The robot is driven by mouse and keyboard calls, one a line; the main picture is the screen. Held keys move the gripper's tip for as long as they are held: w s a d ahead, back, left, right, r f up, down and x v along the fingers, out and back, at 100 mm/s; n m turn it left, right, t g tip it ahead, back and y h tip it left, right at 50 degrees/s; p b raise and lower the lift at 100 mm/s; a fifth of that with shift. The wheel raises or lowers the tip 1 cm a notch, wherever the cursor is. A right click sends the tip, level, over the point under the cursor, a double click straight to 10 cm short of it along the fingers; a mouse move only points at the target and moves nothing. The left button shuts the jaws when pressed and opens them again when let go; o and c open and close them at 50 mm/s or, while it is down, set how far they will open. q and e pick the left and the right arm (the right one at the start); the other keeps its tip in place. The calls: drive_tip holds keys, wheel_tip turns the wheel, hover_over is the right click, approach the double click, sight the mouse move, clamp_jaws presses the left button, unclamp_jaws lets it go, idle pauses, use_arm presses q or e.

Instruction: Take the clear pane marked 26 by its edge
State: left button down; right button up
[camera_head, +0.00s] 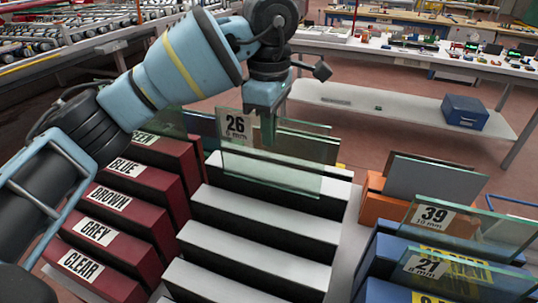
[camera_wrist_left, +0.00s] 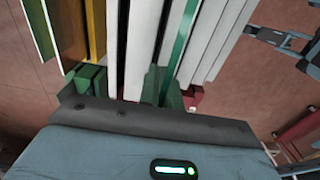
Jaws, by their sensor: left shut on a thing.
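A clear, faintly green pane (camera_head: 290,178) stands upright in the white slotted rack in the head view. My left gripper (camera_head: 268,132) reaches down from above and is shut on the pane's top edge. In the left wrist view, the pane's green edge (camera_wrist_left: 183,35) runs away from the closed fingers of my left gripper (camera_wrist_left: 165,84). A white label reading 26, 6 mm (camera_head: 235,124) shows just left of the fingers; I cannot tell whether it sits on this pane or on one close behind.
The white rack (camera_head: 262,226) has several bars. Dark red blocks (camera_head: 108,200) with colour names stand at left. At right, blue racks (camera_head: 380,250) hold panes marked 39 (camera_head: 434,215) and 21 (camera_head: 420,264). A blue box (camera_head: 464,111) sits on a bench behind.

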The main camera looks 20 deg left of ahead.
use_arm(q)
wheel_tip(320, 180, up, 7)
drive_tip(key=shift+f+p, duration=0.15)
drive_tip(key=shift+p, duration=0.25)
drive_tip(key=shift+r, duration=0.5)
